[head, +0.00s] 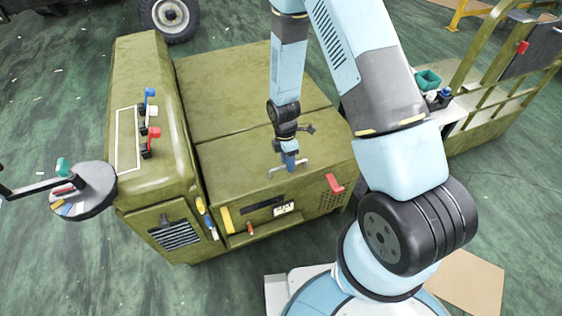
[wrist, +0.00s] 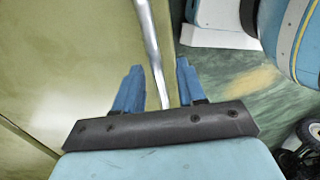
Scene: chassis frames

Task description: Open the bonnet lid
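The bonnet lid (head: 235,165) is an olive-green panel on top of the boxy green body. It lies flat and looks shut. A light metal bar handle (head: 274,172) stands on it near its front edge. My gripper (head: 290,163) points down at the handle, with its blue fingertips at the bar. In the wrist view my gripper (wrist: 160,82) has its two blue fingers apart, with the handle bar (wrist: 150,45) running between them. Small gaps show beside the bar. The lid surface (wrist: 75,60) fills the left of that view. The fingertips hide part of the bar.
A raised green side box (head: 150,75) with blue, white and red levers stands left of the lid. A red hook-like part (head: 334,184) is on the front face. A round tray (head: 85,190) is at left. Green railings (head: 485,100) stand at right.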

